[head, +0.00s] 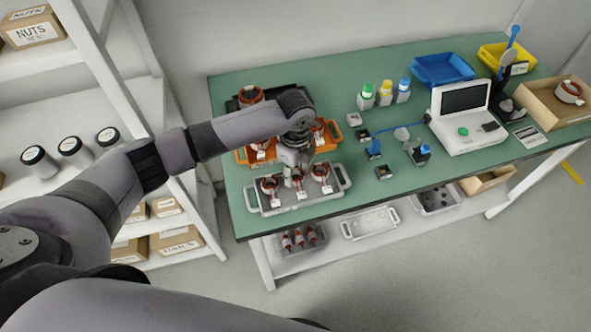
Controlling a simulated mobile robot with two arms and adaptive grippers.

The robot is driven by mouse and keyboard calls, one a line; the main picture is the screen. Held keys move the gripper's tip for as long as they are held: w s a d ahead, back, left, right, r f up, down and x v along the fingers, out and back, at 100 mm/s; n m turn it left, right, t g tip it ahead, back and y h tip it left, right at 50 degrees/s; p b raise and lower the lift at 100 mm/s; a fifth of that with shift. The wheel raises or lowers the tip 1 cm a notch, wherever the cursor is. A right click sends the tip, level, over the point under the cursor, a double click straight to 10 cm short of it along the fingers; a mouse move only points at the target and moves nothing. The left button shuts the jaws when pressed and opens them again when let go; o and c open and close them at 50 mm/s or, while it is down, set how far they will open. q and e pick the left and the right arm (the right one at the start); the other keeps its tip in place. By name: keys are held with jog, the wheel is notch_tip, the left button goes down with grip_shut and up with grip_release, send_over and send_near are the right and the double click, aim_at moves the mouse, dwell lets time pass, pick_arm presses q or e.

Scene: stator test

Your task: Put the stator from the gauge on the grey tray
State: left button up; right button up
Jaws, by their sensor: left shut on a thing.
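The grey tray (336,195) lies at the table's front left, with red-and-dark stators standing in it at the left (269,187) and right (320,173). My left gripper (297,178) points down over the middle of this tray. It is shut on a stator (299,182) between those two, low at the tray; whether the stator touches the tray floor is hard to tell. The wrist hides part of it. A fixture with blue and grey parts (374,148), possibly the gauge, stands right of the trays, with no stator visible on it. My right gripper is out of view.
An orange tray (243,156) with stators and a black tray (233,104) with a stator lie behind the grey tray. Capped bottles (384,95), a white tester with a screen (465,118), a blue bin (442,69) and a cardboard box (545,108) stand to the right.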

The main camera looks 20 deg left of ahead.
pick_arm(q)
jog(key=shift+f, duration=0.2)
dwell(0.3)
jog(key=o, duration=1.1)
jog(key=shift+r+p, duration=2.5)
jog(key=shift+p, duration=0.4)
jog(key=shift+o, duration=0.4)
jog(key=o, duration=0.5)
